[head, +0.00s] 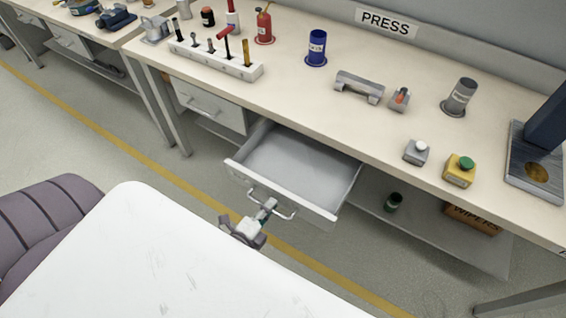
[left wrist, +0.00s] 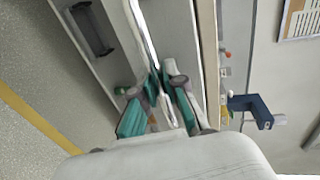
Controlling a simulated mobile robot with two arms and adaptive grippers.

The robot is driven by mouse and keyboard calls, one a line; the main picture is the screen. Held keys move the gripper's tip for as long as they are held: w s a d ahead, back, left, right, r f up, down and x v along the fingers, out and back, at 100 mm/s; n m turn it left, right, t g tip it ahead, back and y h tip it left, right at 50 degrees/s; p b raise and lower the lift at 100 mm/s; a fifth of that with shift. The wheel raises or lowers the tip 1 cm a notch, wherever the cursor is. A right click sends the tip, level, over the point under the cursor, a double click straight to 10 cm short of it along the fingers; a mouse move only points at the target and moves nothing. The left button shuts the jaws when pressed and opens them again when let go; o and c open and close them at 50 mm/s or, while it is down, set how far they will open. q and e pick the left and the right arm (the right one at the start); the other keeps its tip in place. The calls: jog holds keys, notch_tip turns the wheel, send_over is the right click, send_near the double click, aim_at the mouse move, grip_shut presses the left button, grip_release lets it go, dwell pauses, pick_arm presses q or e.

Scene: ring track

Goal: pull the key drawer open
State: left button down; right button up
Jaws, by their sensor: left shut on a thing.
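The drawer (head: 290,178) under the press bench stands pulled well out, and its pale grey inside looks bare. Its front carries a silver bar handle (head: 285,214). In the left wrist view the two fingers (left wrist: 165,80) close around the silver bar (left wrist: 145,38). The fingers hide part of the bar. My right gripper is in neither view.
A closed drawer (head: 210,106) sits to the left. The bench top (head: 310,90) holds a tool rack (head: 215,58), bottles, a grey bracket (head: 359,87) and button boxes.

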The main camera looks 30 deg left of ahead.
pick_arm(q)
jog(key=v, duration=0.3)
jog(key=shift+s+f, duration=0.15)
jog(key=shift+f, duration=0.15)
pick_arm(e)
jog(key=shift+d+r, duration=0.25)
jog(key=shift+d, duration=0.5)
pick_arm(q)
jog(key=c, duration=1.2)
grip_release()
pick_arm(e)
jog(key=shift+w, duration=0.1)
pick_arm(q)
jog(key=shift+s, duration=0.1)
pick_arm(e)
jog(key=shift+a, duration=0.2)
pick_arm(q)
jog(key=v, duration=1.1)
jog(key=shift+s, duration=0.4)
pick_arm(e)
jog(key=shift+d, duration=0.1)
